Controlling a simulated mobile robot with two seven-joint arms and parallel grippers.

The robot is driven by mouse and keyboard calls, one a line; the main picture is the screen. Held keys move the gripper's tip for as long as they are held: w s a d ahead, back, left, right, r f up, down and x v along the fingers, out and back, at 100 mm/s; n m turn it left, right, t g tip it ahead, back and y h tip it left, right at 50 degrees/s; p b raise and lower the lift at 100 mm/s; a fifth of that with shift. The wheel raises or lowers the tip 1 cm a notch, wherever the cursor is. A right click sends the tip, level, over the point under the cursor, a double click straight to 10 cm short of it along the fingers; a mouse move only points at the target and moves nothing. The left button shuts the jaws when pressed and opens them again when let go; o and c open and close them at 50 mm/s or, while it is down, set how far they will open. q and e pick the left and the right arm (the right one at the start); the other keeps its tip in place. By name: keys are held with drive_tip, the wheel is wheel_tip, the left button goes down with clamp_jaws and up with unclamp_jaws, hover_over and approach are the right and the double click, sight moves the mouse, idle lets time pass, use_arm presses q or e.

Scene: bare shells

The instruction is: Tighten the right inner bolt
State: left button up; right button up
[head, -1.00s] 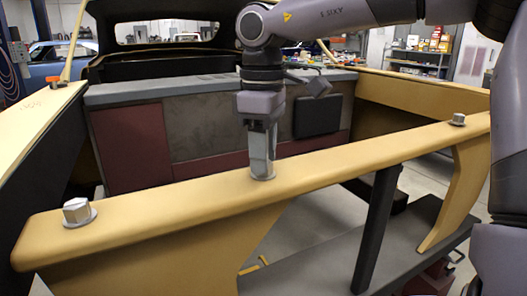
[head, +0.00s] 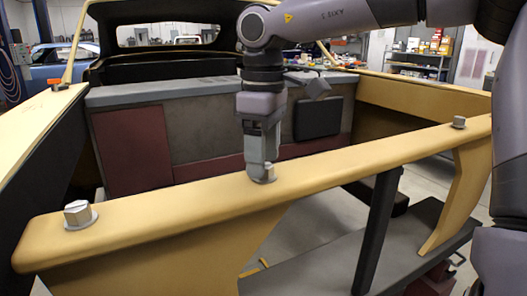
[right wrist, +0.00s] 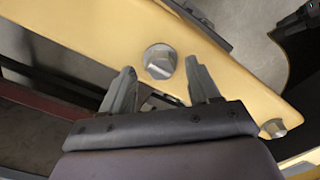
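A yellow beam (head: 165,205) crosses the head view and carries three silver hex bolts with washers. The middle bolt (head: 268,173) is partly hidden by my right gripper (head: 259,176), which points down at the beam. In the right wrist view this bolt (right wrist: 160,63) shows between and just beyond the two fingertips, with gaps on both sides. The fingers are apart and hold nothing. Another bolt (head: 77,213) is near the beam's left end, and one (head: 459,122) is near its right end. My left gripper is not in view.
A dark upright post (head: 377,230) stands below the beam. Yellow side panels (head: 35,130) flank an open vehicle shell, with a grey and dark red partition (head: 215,140) behind the gripper. The beam top between the bolts is clear.

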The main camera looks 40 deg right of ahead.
drive_tip(key=shift+r, duration=0.1)
wheel_tip(320, 180, up, 7)
drive_tip(key=shift+p, duration=0.8)
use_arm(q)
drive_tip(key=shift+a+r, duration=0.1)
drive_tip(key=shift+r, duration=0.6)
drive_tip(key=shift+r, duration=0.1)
use_arm(e)
drive_tip(key=shift+r, duration=0.1)
use_arm(q)
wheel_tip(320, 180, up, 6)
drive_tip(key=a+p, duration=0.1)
drive_tip(key=p, duration=0.8)
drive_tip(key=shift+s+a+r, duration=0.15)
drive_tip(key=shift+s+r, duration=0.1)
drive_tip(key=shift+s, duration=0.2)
use_arm(e)
wheel_tip(320, 180, up, 9)
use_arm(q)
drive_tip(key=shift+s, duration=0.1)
